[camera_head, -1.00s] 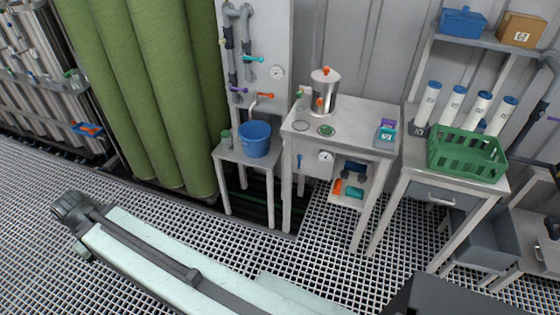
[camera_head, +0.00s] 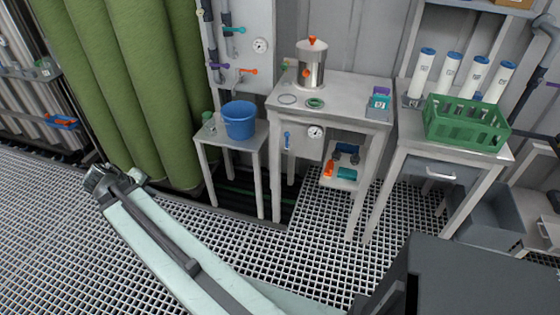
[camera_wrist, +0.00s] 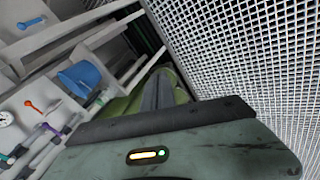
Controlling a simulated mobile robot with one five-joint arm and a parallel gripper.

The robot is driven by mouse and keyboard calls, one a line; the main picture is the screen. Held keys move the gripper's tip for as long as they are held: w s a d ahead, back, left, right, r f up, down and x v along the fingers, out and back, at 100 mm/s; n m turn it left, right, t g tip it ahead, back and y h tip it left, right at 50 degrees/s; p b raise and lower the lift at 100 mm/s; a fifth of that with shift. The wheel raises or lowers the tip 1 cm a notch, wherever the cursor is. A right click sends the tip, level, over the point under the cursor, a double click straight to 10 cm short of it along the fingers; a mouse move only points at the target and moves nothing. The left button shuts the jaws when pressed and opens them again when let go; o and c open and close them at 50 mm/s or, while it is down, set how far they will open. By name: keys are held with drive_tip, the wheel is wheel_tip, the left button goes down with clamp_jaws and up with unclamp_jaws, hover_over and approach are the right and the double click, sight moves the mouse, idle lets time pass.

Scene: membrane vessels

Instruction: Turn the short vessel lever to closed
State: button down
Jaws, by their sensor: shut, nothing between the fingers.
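A short steel vessel (camera_head: 311,70) with an orange knob on its lid stands on the metal table (camera_head: 350,105). A blue lever (camera_head: 287,139) hangs roughly upright on the panel under the tabletop, left of a round gauge (camera_head: 315,132). I cannot tell for sure which lever belongs to the short vessel. A blue lever also shows at the upper left of the wrist view (camera_wrist: 31,22). My gripper (camera_head: 98,178) is at the left over the grating, well apart from the table and its levers. Its fingers (camera_wrist: 160,88) are shut and empty in the wrist view.
A blue bucket (camera_head: 240,121) stands on a lower side table left of the vessel's table. Teal, purple and orange levers are on the wall panel (camera_head: 255,20) behind. A green crate (camera_head: 466,124) stands on the right table. Open grating (camera_head: 50,230) lies in front.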

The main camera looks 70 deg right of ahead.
drive_tip(key=s+d+f+m+g+h+b, duration=0.1)
drive_tip(key=s+d+f+h+b, duration=0.2)
drive_tip(key=d, duration=0.6)
drive_tip(key=s+d+f+h+b, duration=0.1)
drive_tip(key=s+d+f+b, duration=0.3)
drive_tip(key=d, duration=0.4)
drive_tip(key=n+g+h+b, duration=0.2)
drive_tip(key=g+h+b, duration=0.35)
drive_tip(key=b, duration=1.25)
approach(287, 142)
drive_tip(key=w+a+t+h, duration=0.1)
drive_tip(key=a+t+h, duration=0.1)
drive_tip(key=d, duration=0.3)
drive_tip(key=s+d, duration=0.1)
drive_tip(key=d, duration=0.5)
drive_tip(key=shift+s+d, duration=0.15)
